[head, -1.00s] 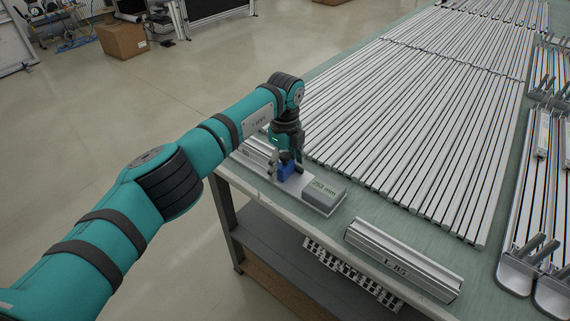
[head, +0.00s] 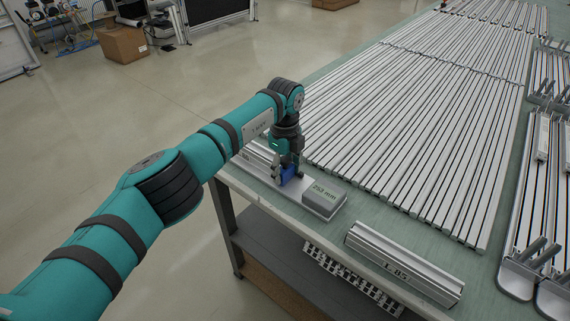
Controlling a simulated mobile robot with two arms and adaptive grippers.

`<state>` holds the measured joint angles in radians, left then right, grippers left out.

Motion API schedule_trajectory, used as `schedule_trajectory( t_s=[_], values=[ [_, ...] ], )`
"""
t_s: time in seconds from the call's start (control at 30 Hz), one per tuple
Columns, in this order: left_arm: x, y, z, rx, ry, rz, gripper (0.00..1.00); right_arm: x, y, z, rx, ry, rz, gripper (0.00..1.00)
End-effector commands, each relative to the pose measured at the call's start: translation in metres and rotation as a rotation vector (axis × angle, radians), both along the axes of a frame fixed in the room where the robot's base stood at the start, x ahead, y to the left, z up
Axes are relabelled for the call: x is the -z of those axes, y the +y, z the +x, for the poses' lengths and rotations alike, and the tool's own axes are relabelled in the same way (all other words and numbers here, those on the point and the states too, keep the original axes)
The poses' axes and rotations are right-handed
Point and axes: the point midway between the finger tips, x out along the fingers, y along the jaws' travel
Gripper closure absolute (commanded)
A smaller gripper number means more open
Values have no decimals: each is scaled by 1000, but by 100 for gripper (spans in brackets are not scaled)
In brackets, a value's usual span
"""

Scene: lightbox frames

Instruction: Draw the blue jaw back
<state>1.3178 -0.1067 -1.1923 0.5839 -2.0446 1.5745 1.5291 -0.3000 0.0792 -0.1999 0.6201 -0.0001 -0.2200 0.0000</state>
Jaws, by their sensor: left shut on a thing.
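The blue jaw (head: 288,173) sits on a metal measuring rail (head: 262,160) near the table's left corner. A grey display box reading about 252 mm (head: 324,199) is at the rail's right end. My left gripper (head: 289,167) points down from above and is shut on the blue jaw, hiding part of it. My right gripper is not in view.
A loose profile piece marked L.03 (head: 404,263) lies near the table's front edge. Many long silver profiles (head: 420,110) cover the table behind. Metal racks with upright pegs (head: 540,250) stand at the right. Bare green table (head: 365,205) shows between.

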Motion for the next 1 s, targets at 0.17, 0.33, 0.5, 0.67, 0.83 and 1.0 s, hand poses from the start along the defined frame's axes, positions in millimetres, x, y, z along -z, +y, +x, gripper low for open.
schedule_trajectory(
  t_s=[0.17, 0.33, 0.5, 0.67, 0.83, 1.0],
  values=[
    [0, 0, 0, 0, -1, -1, 90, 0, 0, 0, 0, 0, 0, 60],
    [-1, -3, -2, 1, -1, -1, 90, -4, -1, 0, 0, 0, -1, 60],
    [-1, -7, -5, -1, -1, 0, 90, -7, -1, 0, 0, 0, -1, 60],
    [-1, -11, -8, 1, -2, 0, 90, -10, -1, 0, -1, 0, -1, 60],
    [-1, -15, -12, 0, -2, 0, 90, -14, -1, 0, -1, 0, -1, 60],
    [-1, -19, -15, 0, -1, -1, 90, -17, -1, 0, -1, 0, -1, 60]
  ],
)
